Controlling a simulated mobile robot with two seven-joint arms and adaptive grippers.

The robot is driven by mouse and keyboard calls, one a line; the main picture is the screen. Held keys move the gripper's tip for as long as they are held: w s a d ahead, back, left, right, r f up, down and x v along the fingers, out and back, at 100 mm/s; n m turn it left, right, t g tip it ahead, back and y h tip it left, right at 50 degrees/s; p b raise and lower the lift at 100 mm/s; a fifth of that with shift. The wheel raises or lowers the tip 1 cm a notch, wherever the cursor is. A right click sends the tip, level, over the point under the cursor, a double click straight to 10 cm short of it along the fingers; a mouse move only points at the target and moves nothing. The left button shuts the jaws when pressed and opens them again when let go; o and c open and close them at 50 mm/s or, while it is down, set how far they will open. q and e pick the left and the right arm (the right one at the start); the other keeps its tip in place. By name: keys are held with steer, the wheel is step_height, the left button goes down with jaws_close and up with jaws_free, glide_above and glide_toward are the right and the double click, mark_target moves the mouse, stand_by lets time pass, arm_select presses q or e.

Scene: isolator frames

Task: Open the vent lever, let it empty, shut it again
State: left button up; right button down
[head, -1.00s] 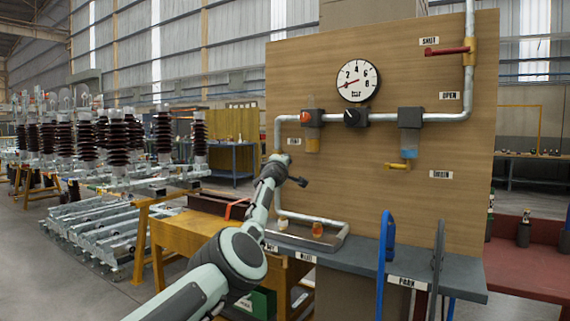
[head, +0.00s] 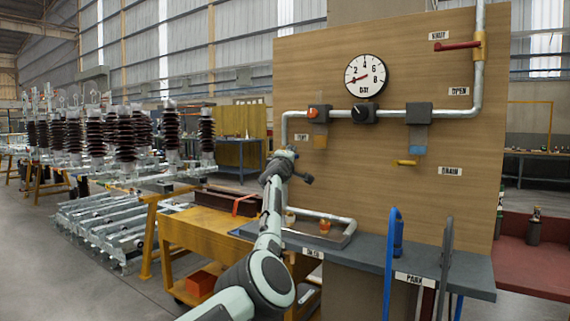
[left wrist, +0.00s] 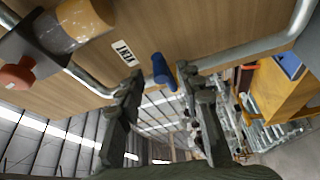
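A blue lever handle (left wrist: 162,70) shows in the left wrist view beside a white label, apparently VENT, on the wooden panel (head: 350,190). My left gripper (left wrist: 158,76) is open, its fingertips on either side of the handle in that view. The right-hand finger looks very close to it; I cannot tell whether they touch. In the head view my left gripper (head: 287,156) is at the panel's left edge, below the label (head: 301,137), and the lever is hidden. A round gauge (head: 366,76) has its needle at the low end. My right gripper is not in view.
A red lever (head: 457,45) is at top right, near SHUT and OPEN labels. Sight glasses with orange (head: 320,142) and blue (head: 417,149) fill hang from the pipe (head: 385,115). A yellow drain lever (head: 407,163) is below.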

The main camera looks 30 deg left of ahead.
arm_select(q)
steer(key=v, duration=1)
steer(key=shift+r, duration=0.15)
steer(key=shift+a, duration=0.1)
